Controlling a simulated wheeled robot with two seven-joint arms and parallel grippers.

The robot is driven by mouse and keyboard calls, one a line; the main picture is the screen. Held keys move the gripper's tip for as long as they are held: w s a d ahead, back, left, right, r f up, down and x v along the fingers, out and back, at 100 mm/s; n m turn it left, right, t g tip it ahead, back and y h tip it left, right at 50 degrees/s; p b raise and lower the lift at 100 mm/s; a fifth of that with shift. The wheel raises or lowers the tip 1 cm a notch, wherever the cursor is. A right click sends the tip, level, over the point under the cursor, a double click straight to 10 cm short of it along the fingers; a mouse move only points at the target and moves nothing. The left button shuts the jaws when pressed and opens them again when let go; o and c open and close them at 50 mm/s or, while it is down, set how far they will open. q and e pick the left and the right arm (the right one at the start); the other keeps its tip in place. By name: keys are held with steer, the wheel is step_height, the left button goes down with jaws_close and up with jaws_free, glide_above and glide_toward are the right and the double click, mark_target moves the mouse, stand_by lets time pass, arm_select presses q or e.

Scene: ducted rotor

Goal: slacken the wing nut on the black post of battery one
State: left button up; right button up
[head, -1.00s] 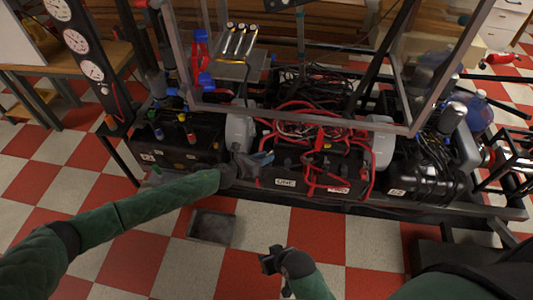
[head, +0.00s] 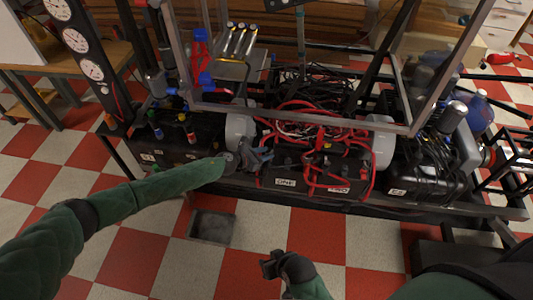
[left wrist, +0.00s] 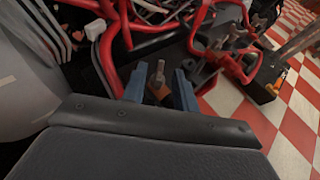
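Battery one (head: 268,179) is the black case with a white "ONE" label, in the middle of the rack. My left gripper (head: 264,152) is at its upper left corner. In the left wrist view, the gripper's two blue-grey fingers (left wrist: 160,88) stand apart. Between them is a small upright grey metal piece (left wrist: 160,70) above a copper-brown patch; it looks like the post with its wing nut. I see gaps beside it, so the fingers do not appear to grip it. The nut is too small to make out in the head view. My right gripper (head: 270,265) is low, over the floor, away from the battery.
Red cables (head: 318,128) loop over battery one and crowd the fingers. A white jug (head: 240,126) stands left of it. A metal frame (head: 300,119) crosses above. A grey tray (head: 211,227) lies on the checkered floor. Another battery (head: 175,150) sits to the left.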

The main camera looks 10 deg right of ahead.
arm_select(q)
steer(key=shift+w+d+f, duration=0.2)
steer(key=shift+d, duration=0.25)
jaws_close()
